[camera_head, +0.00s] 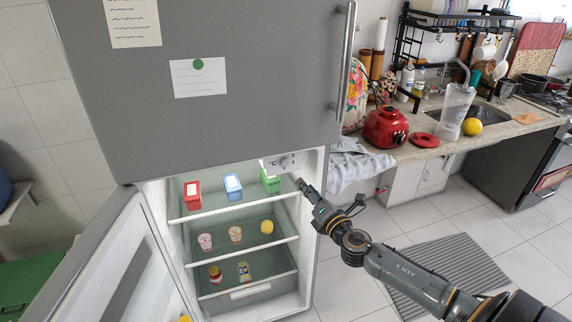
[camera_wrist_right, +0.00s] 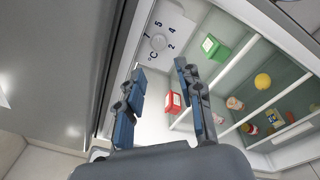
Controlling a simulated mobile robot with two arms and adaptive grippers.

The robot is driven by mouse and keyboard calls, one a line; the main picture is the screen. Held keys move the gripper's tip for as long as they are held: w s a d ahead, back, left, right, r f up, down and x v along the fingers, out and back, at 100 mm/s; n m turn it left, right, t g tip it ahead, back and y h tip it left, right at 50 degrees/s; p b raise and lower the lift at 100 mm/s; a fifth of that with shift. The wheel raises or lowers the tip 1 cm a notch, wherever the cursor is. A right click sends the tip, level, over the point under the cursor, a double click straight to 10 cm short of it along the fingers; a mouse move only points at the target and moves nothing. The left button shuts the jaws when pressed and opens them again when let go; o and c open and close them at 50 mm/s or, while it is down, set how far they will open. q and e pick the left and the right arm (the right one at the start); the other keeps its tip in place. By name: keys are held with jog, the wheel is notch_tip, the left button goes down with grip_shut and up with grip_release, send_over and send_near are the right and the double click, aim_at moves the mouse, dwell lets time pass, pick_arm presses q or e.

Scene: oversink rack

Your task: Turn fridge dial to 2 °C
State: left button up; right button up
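The fridge dial (camera_wrist_right: 158,42) is a small round light knob on a white panel, ringed by the numbers 7, 5, 4 and 2 and a "°C" mark. Its pointer is too small to read. In the head view the dial panel (camera_head: 285,161) sits at the upper right inside the open fridge. My right gripper (camera_head: 304,186) is at the fridge's right opening edge, just below and right of the panel. In the wrist view the right gripper (camera_wrist_right: 158,68) has its fingers spread and empty, with the dial beyond the tips, apart from them. My left gripper is not in view.
Red (camera_head: 192,195), blue (camera_head: 232,187) and green (camera_head: 270,179) boxes stand on the top shelf, the green one near the panel. Jars and a yellow fruit sit lower. The open fridge door (camera_head: 112,265) is at left; a counter (camera_head: 470,137) stands right.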

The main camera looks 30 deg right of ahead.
aim_at(286, 164)
jog(key=w, duration=0.7)
jog(key=w+d, duration=0.1)
jog(key=w, duration=0.3)
jog(key=shift+w+d, duration=0.1)
jog(key=shift+w, duration=0.05)
grip_shut()
